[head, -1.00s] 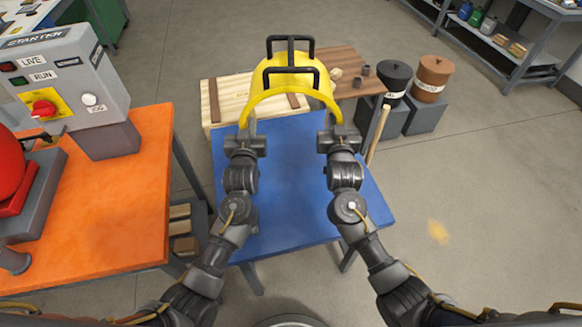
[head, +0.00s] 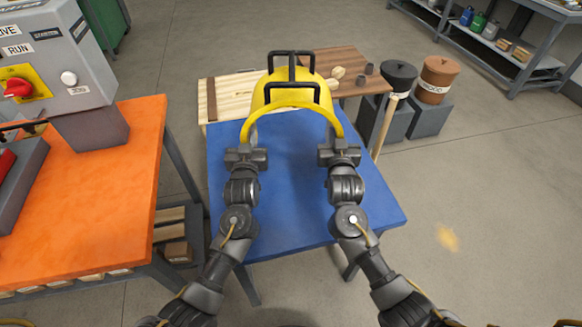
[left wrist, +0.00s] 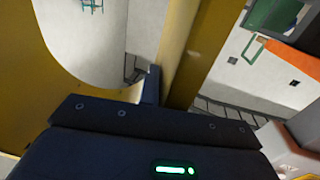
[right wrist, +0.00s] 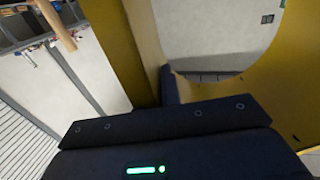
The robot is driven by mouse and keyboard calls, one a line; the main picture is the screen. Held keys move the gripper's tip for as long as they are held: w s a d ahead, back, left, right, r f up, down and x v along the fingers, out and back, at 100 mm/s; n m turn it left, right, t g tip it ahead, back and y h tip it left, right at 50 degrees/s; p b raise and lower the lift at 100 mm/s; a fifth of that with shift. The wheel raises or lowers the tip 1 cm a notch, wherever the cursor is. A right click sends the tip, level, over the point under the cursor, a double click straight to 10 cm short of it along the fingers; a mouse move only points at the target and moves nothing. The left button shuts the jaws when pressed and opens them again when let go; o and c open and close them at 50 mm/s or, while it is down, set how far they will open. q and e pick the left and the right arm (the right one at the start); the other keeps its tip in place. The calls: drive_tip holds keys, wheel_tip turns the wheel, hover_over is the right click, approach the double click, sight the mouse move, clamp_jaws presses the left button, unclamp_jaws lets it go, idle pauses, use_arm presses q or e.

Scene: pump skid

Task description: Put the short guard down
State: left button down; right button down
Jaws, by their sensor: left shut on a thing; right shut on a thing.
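The short guard (head: 291,104) is a yellow curved cover with black bar handles on top, in the middle of the head view. It is over the far part of the blue table (head: 290,190); I cannot tell whether it touches the top. My left gripper (head: 246,142) is shut on its left edge and my right gripper (head: 338,140) on its right edge. The guard's yellow wall and curved opening show in the left wrist view (left wrist: 75,90) and the right wrist view (right wrist: 120,50).
A pale wooden crate (head: 228,98) and a brown table (head: 345,62) stand behind the blue table. Black (head: 398,80) and brown (head: 437,80) pots stand at right, with a wooden handle (head: 384,125) nearby. An orange bench (head: 100,200) is at left. The blue top is clear near me.

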use_arm(q)
drive_tip(key=shift+f, duration=0.1)
use_arm(e)
drive_tip(key=shift+f, duration=0.1)
